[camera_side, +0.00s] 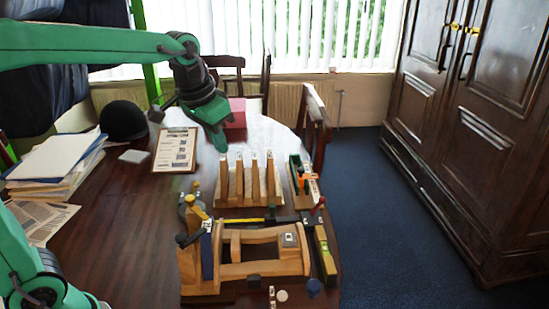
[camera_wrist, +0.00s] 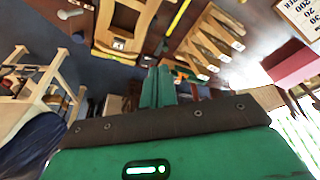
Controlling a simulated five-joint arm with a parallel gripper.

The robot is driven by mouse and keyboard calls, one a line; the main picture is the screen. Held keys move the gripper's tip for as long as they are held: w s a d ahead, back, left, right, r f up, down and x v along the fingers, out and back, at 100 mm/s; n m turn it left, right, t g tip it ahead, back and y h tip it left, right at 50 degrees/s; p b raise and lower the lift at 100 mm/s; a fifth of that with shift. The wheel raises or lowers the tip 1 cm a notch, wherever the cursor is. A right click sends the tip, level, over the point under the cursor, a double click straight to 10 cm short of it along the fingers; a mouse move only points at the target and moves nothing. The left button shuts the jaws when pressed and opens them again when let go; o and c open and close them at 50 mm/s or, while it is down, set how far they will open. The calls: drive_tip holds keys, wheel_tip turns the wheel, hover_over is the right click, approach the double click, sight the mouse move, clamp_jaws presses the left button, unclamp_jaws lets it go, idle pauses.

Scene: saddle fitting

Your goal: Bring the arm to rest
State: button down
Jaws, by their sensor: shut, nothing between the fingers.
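My gripper (camera_side: 220,141) points down in the side view, above the table (camera_side: 120,235) and near the back of the slotted wooden rack (camera_side: 247,199). Its green fingers lie together with nothing held; they also show closed in the wrist view (camera_wrist: 158,86). I cannot tell the exact height of the fingertips over the table. My arm reaches in from the upper left. In the wrist view the work lies beyond the fingers, with the wooden frame (camera_wrist: 126,22) and the rack at the top.
The wooden frame (camera_side: 240,268) stands at the front, with clamps and a level (camera_side: 324,252) around it. A black helmet (camera_side: 123,121), papers (camera_side: 58,157), a clipboard (camera_side: 175,150) and a red box (camera_side: 236,120) stand farther back. Chairs (camera_side: 315,118) border the table.

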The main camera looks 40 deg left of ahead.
drive_tip(key=s+a+f+t, duration=0.1)
drive_tip(key=s+f, duration=0.1)
drive_tip(key=s, duration=0.6)
drive_tip(key=s+a+f+n+t, duration=0.1)
drive_tip(key=s+f, duration=0.1)
drive_tip(key=s, duration=0.6)
drive_tip(key=shift+s+a+f, duration=0.2)
drive_tip(key=shift+a, duration=0.05)
idle(0.3)
